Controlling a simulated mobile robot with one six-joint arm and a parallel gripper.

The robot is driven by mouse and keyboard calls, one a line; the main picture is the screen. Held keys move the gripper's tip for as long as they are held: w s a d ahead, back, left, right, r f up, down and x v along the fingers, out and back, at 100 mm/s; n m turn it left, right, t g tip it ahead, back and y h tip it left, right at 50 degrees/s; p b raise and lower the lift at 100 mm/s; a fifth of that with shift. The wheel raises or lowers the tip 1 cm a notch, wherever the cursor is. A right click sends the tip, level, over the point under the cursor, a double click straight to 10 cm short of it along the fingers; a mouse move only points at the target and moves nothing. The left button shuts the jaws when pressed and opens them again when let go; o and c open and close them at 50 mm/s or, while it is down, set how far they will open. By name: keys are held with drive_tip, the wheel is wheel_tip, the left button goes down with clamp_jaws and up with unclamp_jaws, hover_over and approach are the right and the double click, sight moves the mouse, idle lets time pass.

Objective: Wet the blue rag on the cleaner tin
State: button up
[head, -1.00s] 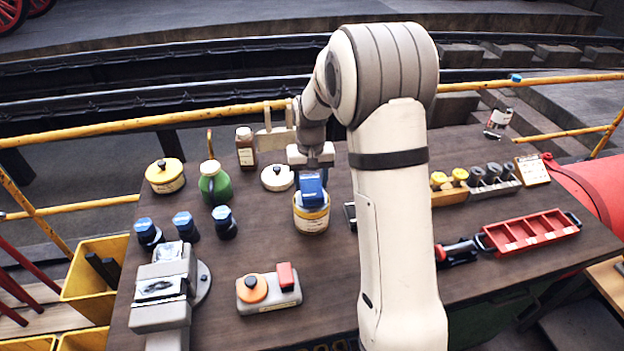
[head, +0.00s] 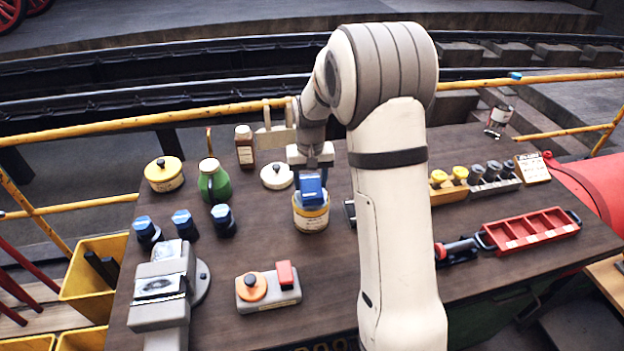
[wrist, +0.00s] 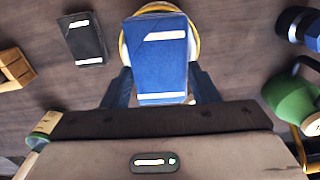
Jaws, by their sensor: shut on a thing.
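My gripper (wrist: 160,95) is shut on the blue rag (wrist: 160,60), a blue block with pale label strips. In the head view the rag (head: 312,190) is over the mouth of the cleaner tin (head: 311,222), a cream tin with a yellow band. The wrist view shows the tin's yellow rim (wrist: 193,35) around and behind the rag. The rag hides most of the tin's top, and I cannot tell whether it touches the inside.
A white lid (head: 277,176), a green jug (head: 214,182) and a brown bottle (head: 245,147) stand to the left. A black block (wrist: 85,40) lies beside the tin. A control box (head: 268,290) is in front. A red tray (head: 530,230) is at the right.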

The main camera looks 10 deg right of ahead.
sight(310, 183)
drive_tip(key=shift+f+b, duration=0.45)
drive_tip(key=shift+f, duration=0.2)
idle(0.8)
drive_tip(key=shift+r, duration=0.1)
drive_tip(key=shift+r+p, duration=2.15)
drive_tip(key=shift+r, duration=1.35)
drive_tip(key=shift+f, duration=0.1)
